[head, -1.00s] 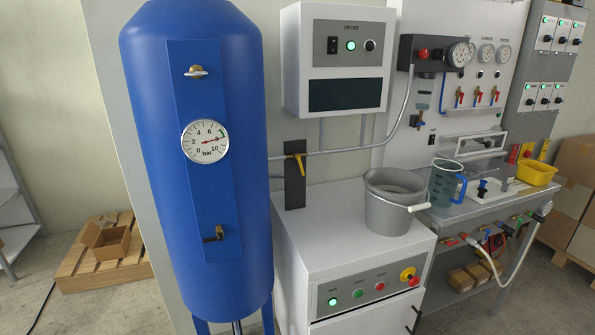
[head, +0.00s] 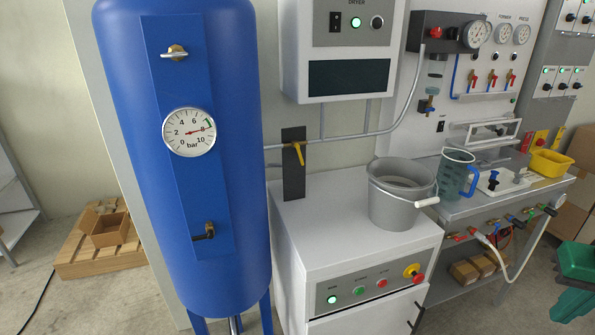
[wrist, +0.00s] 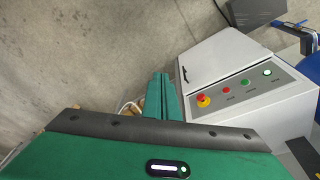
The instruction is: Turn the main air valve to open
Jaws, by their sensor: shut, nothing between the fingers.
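The main air valve, with a yellow lever (head: 299,153), sits on the grey pipe in front of a dark upright plate (head: 293,183) in the head view. The lever hangs downward, crosswise to the pipe. My gripper (wrist: 160,80) shows in the wrist view with its green fingers shut together and empty. It is away from the valve, with bare floor beyond the fingertips. The lever cannot be made out in the wrist view. A green part of my arm shows at the right edge of the head view.
The blue tank (head: 185,270) with a gauge (head: 189,132) stands left of the valve. The white cabinet (head: 345,257) below carries a grey bucket (head: 400,210) right of the valve. The dryer box (head: 350,50) hangs above. A bench (head: 490,205) stands at right.

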